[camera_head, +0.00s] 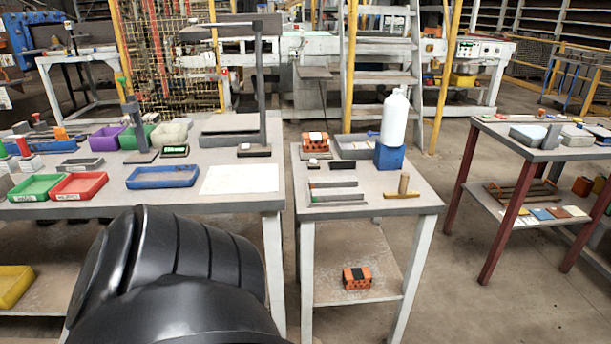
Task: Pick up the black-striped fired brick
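A small orange hollow brick (349,283) with a black band across its middle lies on the lower shelf (335,258) of the narrow centre table. Holes show in its front face. A second orange brick (308,146) with a white patch on top sits on that table's top, at the back left. A large black link of my own arm fills the lower left of the head view. Neither gripper is in view, so I cannot see whether they are open or shut.
The centre tabletop (372,185) holds a hammer (403,189), flat metal bars, and a white bottle (394,118) on a blue block (389,156). Table legs flank the shelf. A left bench carries coloured trays. Open floor (450,270) separates the centre table from the right table.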

